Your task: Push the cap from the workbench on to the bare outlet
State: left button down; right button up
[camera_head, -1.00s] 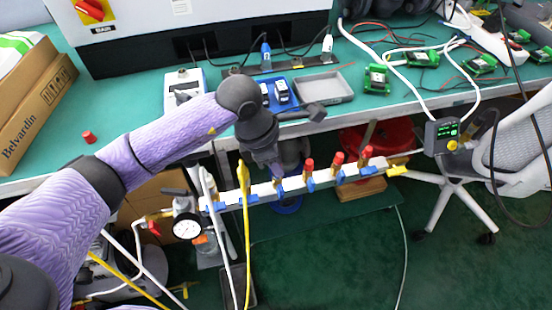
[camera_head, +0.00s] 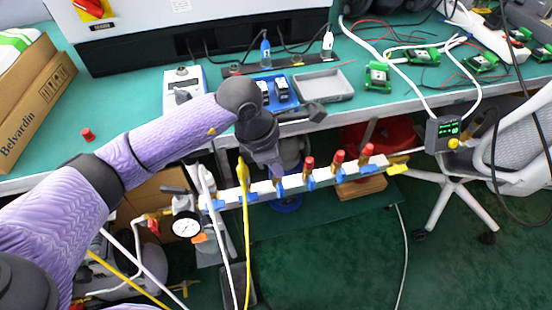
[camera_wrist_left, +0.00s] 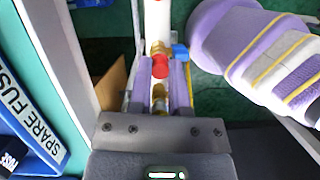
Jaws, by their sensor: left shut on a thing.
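My left gripper (camera_head: 278,174) points down at the white manifold (camera_head: 228,195), right of the yellow hose. In the left wrist view its purple fingers (camera_wrist_left: 161,74) are shut on a red cap (camera_wrist_left: 160,66), which lines up with a brass outlet (camera_wrist_left: 158,48) beside a blue handle. Whether the cap is seated on that outlet I cannot tell; in the head view the gripper hides the spot. Another red cap (camera_head: 87,134) stands on the green workbench (camera_head: 120,110). Several outlets to the right carry red caps (camera_head: 338,157). My right gripper is not in view.
A yellow hose (camera_head: 245,215) and a white hose run down close to the left of the gripper. A pressure gauge (camera_head: 187,225) is at the manifold's left end. The bench edge and a blue spare-fuse tray (camera_head: 281,91) lie behind; a chair (camera_head: 455,190) stands right.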

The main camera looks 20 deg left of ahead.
pick_arm(q)
jog(key=shift+f, duration=0.2)
jog(key=c, duration=0.5)
grip_release()
jog(key=shift+r, duration=0.1)
